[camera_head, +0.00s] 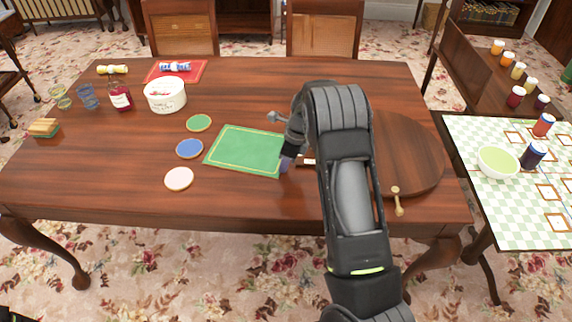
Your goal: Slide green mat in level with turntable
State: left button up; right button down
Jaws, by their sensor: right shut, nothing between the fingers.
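The green mat (243,150) with a yellow border line lies flat on the wooden table, left of my right arm. The turntable (409,152) is a round wooden disc on the table to the right; my right arm hides its left part. My right gripper (284,163) is shut and empty at the mat's right edge, low over the table. I cannot tell whether it touches the mat. The gap between mat and turntable is mostly hidden behind my arm.
A white tub (165,95), a red bottle (120,95) and a red mat (176,71) stand further back. A wooden honey dipper-like piece (398,201) lies at the turntable's front edge.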

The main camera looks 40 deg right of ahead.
jog(key=shift+s+d, duration=0.1)
jog(key=shift+s, duration=0.05)
jog(key=shift+s+d, duration=0.15)
jog(key=shift+d, duration=0.05)
jog(key=s+d, duration=0.2)
jog(key=shift+s+d+r, duration=0.1)
jog(key=shift+s+r, duration=0.2)
jog(key=shift+r, duration=0.05)
jog(key=b+v, duration=0.1)
jog(key=v, duration=0.8)
jog(key=shift+r, duration=0.2)
